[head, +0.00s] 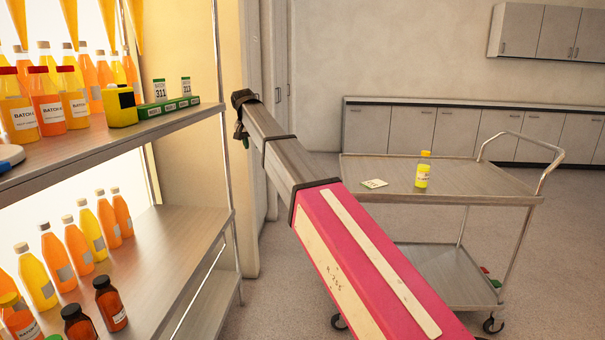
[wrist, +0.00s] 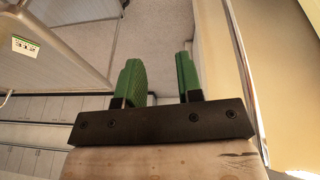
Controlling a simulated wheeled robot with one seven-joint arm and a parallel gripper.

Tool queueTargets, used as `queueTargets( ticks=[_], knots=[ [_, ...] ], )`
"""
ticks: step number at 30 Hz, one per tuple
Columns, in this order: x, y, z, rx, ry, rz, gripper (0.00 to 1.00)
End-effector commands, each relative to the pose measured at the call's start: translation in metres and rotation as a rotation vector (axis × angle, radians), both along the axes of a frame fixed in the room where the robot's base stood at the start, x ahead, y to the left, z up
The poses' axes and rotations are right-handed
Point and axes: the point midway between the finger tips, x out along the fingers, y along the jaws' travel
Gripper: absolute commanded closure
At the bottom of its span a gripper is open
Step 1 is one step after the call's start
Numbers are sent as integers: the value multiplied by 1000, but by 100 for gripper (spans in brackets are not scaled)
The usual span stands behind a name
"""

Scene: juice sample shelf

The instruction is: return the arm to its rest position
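My gripper (wrist: 160,78) shows in the wrist view with two green fingers set apart and nothing between them. In the head view my gripper (head: 241,118) is small and partly hidden at the far end of my outstretched pink and grey arm. It hangs in the gap between the shelf and the cart, just right of the shelf's upper board. It appears apart from the shelf's post.
A metal shelf (head: 180,122) with juice bottles, a green rack (head: 168,107) and a yellow block (head: 121,106) stands at left. A cart (head: 470,180) at right carries a yellow bottle (head: 422,172) and a small card (head: 374,183). Cabinets (head: 450,130) line the back wall.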

Motion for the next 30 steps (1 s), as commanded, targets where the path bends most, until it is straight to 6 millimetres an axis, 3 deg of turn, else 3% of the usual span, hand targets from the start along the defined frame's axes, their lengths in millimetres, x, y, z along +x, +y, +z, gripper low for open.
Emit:
queueTargets(
  ticks=[1,3,8,15,23,30],
  knots=[
    [-9,-24,-32,-4,16,1,67],
    [-14,-50,-67,-5,32,5,67],
    [-32,-108,-144,-8,70,13,67],
    [-78,-192,-245,-1,124,22,67],
    [-149,-273,-337,16,180,25,67],
    [-229,-335,-403,42,226,23,67]
  ],
)
